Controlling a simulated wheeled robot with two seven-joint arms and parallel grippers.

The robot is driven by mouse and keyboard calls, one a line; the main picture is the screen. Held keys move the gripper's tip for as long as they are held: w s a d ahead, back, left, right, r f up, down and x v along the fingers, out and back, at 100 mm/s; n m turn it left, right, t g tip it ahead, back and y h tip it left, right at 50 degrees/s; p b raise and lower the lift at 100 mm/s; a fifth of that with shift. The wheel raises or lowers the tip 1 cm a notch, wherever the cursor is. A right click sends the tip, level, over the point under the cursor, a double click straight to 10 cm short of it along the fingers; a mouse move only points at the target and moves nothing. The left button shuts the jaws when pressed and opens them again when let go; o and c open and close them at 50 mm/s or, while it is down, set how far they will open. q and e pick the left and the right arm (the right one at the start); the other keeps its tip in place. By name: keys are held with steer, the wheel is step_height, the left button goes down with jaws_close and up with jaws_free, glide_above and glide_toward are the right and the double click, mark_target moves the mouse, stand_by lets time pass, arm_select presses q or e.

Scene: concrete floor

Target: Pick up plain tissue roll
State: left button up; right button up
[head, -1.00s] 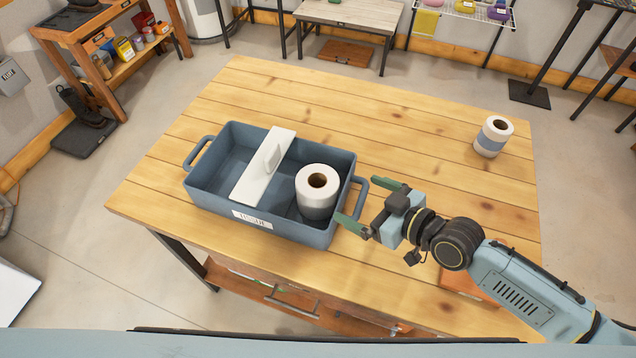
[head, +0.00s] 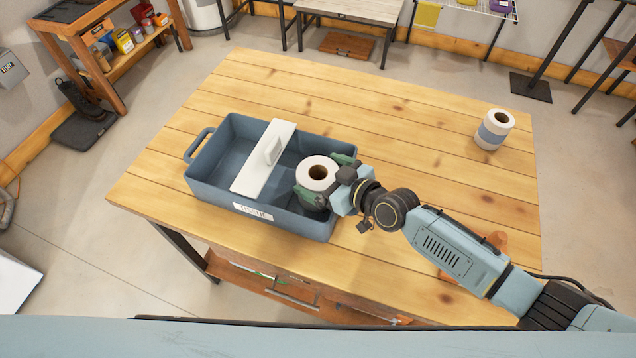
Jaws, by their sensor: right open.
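A plain white tissue roll (head: 317,172) stands upright in the right part of a blue-grey bin (head: 215,190) on the wooden table. My right gripper (head: 326,178) is open, with one green finger on the far side of this roll and one on its near side. Whether the fingers touch the roll I cannot tell. The gripper hides the roll's lower part and the bin's right end. A second roll with a blue-grey band (head: 494,130) stands upright at the table's right. My left gripper is not in view.
A white divider with a handle (head: 262,158) lies across the middle of the bin, and the bin's left compartment looks empty. The wooden table (head: 400,140) is clear between the bin and the banded roll. An orange object (head: 494,241) is partly hidden behind my right arm.

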steer(key=c, duration=0.9)
steer(key=shift+c, duration=0.7)
steer(key=shift+r, duration=0.2)
